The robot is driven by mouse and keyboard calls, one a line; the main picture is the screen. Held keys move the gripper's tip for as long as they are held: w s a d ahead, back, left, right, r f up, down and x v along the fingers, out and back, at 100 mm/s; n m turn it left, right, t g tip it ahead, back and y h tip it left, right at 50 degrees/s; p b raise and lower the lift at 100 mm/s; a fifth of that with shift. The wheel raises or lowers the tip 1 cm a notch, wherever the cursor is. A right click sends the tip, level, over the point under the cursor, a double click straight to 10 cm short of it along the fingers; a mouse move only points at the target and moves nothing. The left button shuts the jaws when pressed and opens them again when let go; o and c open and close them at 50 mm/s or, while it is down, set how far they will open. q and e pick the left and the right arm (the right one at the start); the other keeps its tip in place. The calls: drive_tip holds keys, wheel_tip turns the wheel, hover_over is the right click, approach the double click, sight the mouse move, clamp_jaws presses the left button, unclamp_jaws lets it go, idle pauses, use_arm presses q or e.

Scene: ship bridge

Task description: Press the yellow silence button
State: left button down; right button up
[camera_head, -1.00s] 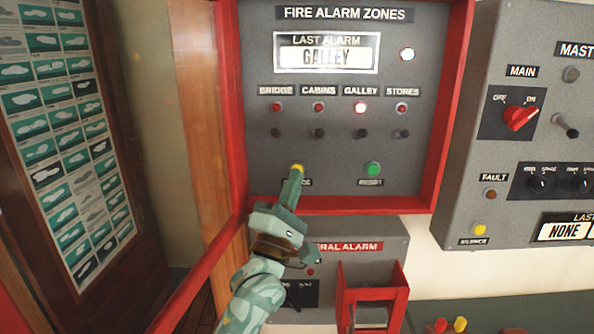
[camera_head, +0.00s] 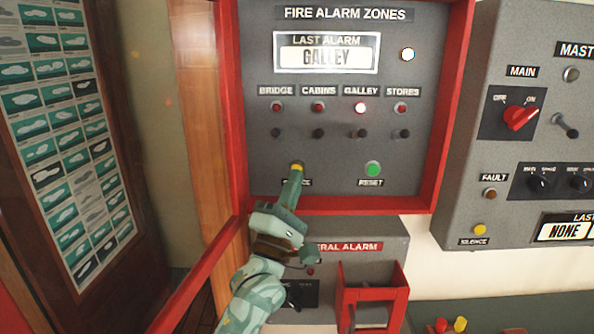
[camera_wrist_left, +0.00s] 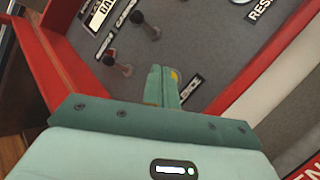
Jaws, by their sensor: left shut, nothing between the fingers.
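The yellow button (camera_head: 297,166) sits low on the grey fire alarm panel (camera_head: 335,150), above a label mostly covered by my gripper. Only its upper edge shows in the head view. My left gripper (camera_head: 295,175) is shut and empty, with its fingertips at the button from below. I cannot tell whether the button is pushed in. My right gripper is not in view.
A green reset button (camera_head: 372,168) is to the right on the same panel. A red frame (camera_head: 452,110) surrounds the panel. The galley lamp (camera_head: 360,108) is lit. Another yellow button (camera_head: 479,229) is on the right-hand panel. A red holder (camera_head: 372,283) stands below.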

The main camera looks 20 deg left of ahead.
use_arm(q)
drive_tip(key=shift+w, duration=0.2)
idle(0.4)
drive_tip(key=shift+w+a, duration=0.15)
drive_tip(key=shift+w, duration=0.05)
drive_tip(key=shift+r, duration=0.1)
